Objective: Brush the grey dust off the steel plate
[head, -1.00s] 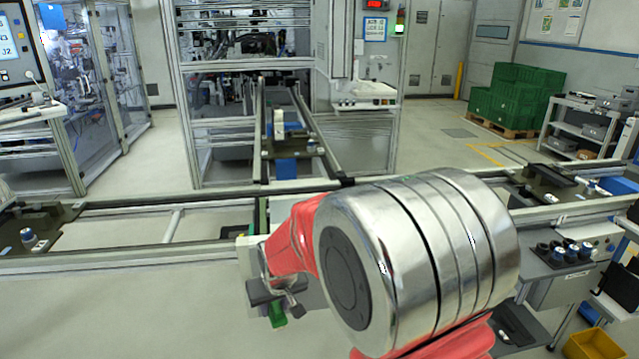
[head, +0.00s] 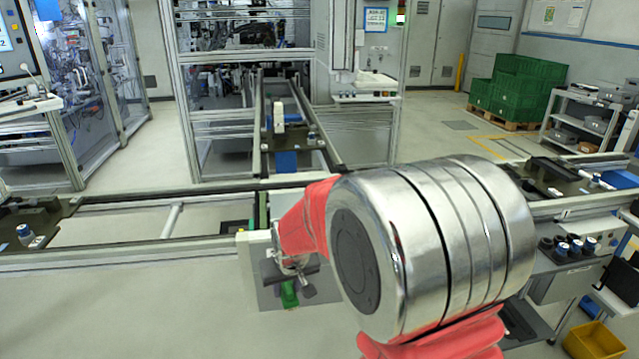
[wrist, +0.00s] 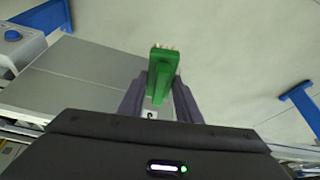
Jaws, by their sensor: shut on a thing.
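My gripper (head: 289,273) is shut on a green brush (head: 289,294). In the wrist view the gripper (wrist: 160,105) has its dark fingers on both sides of the brush (wrist: 162,72), whose pale bristle tips show at the far end. A flat grey surface, which looks like the steel plate (wrist: 88,72), lies left of the brush in the wrist view. In the head view a grey panel (head: 268,292) shows behind and below the gripper, partly covered by my arm. I cannot make out grey dust on it, nor whether the bristles touch it.
A conveyor rail (head: 120,249) runs across in front, and another leads back into the machine cell. A blue-topped knob (wrist: 13,36) stands at the left in the wrist view. Green crates (head: 518,90) and a yellow bin (head: 592,342) are at the right. My arm hides much of the middle.

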